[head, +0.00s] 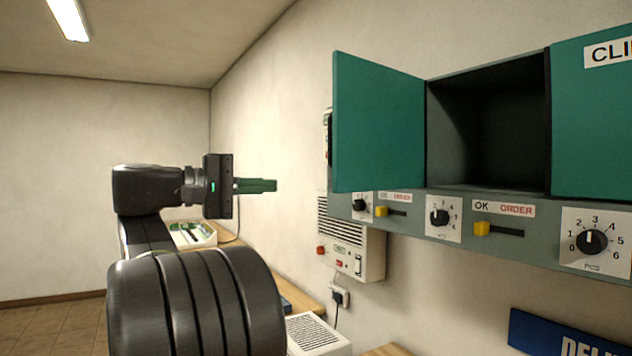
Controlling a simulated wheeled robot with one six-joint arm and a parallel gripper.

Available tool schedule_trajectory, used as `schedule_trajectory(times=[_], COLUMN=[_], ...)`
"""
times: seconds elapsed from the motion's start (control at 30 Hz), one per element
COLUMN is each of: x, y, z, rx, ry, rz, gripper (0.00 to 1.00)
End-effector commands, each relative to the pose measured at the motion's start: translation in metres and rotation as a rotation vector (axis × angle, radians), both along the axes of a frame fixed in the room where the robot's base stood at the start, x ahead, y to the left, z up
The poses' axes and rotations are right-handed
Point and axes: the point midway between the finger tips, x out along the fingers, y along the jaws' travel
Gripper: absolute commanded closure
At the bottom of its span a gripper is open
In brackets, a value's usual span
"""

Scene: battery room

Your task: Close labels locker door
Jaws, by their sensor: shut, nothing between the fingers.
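A green locker door (378,125) stands wide open, swung out to the left of a dark, empty-looking locker compartment (490,125). The face toward me carries no readable label, so I cannot tell the locker's name. My gripper (275,185) is shut and empty, with green fingers pointing right. It is left of the open door, at about the height of the door's lower edge, and appears apart from it.
A closed green door (595,125) with a partly cut-off label is at the right. Below the lockers, a grey panel (460,235) has dials and yellow sliders. A beige wall unit (350,250) hangs below. A blue sign (560,335) is lower right. Open room lies left.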

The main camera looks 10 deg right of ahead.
Motion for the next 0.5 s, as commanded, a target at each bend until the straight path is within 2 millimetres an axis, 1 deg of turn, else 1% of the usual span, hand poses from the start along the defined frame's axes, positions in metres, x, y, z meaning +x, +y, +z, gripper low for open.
schedule_trajectory(times=[0.07,0.17,0.27,0.5], x=[-0.001,0.000,0.004,0.015], y=[0.002,-0.004,-0.018,-0.063], z=[0.007,0.008,0.008,0.009], rx=[-0.008,-0.011,-0.011,-0.010], ry=[-0.017,-0.019,-0.017,-0.017], rz=[-0.007,-0.011,-0.012,-0.013], gripper=[1.00,1.00,1.00,1.00])
